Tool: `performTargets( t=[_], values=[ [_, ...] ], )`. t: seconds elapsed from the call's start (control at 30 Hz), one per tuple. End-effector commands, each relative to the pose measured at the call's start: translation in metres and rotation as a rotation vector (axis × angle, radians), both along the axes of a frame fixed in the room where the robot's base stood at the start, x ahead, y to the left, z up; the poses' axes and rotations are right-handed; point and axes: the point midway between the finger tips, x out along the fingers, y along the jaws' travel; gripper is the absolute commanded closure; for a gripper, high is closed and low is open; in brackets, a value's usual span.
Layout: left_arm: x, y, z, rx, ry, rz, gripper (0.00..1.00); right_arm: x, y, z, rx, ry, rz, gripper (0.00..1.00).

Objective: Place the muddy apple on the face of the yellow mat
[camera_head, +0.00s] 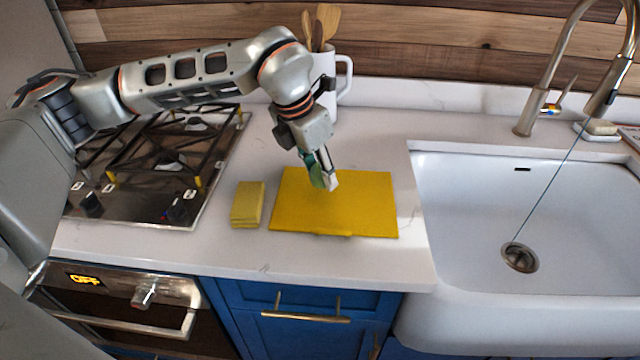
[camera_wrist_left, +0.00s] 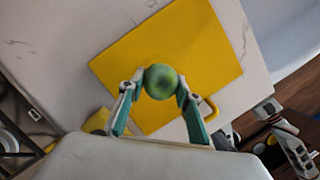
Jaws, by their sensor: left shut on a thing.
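The apple (camera_wrist_left: 160,81) is round and green in the left wrist view, with a darker spot near its middle. My left gripper (camera_wrist_left: 161,86) is shut on it, one finger on each side. In the head view the left gripper (camera_head: 325,181) points down over the upper middle of the yellow mat (camera_head: 365,212); the apple is hard to make out there. The mat lies flat on the white counter and also fills the background in the wrist view (camera_wrist_left: 205,50). I cannot tell whether the apple touches the mat.
A folded yellow cloth or sponge stack (camera_head: 247,204) lies just left of the mat. A gas hob (camera_head: 150,170) is farther left and a white sink (camera_head: 480,190) with a tap is at the right. A white mug (camera_head: 328,85) with wooden utensils stands behind the gripper.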

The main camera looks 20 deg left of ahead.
Motion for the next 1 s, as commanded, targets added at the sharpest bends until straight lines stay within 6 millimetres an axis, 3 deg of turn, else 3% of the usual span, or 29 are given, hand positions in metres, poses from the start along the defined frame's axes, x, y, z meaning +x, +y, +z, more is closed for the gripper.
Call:
performTargets(
  t=[0.23, 0.6, 0.63, 0.7, 1.0],
  values=[
    [-0.001, 0.000, -0.034, 0.001, 0.003, 0.000, 0.92, 0.001, 0.000, 0.002, 0.001, -0.004, 0.000, 0.60],
    [0.000, 0.000, -0.039, 0.000, 0.001, 0.000, 0.92, 0.001, 0.000, 0.000, 0.001, -0.004, 0.000, 0.60],
    [0.000, 0.000, -0.040, 0.000, 0.001, 0.000, 0.64, 0.002, 0.000, 0.000, 0.001, -0.004, 0.000, 0.60],
    [0.000, 0.000, -0.039, 0.000, 0.001, 0.000, 0.49, 0.002, 0.000, 0.001, 0.001, -0.004, 0.000, 0.60],
    [0.000, 0.000, -0.038, 0.000, 0.001, 0.000, 0.49, 0.001, 0.000, 0.001, 0.001, -0.004, 0.000, 0.60]
  ],
)
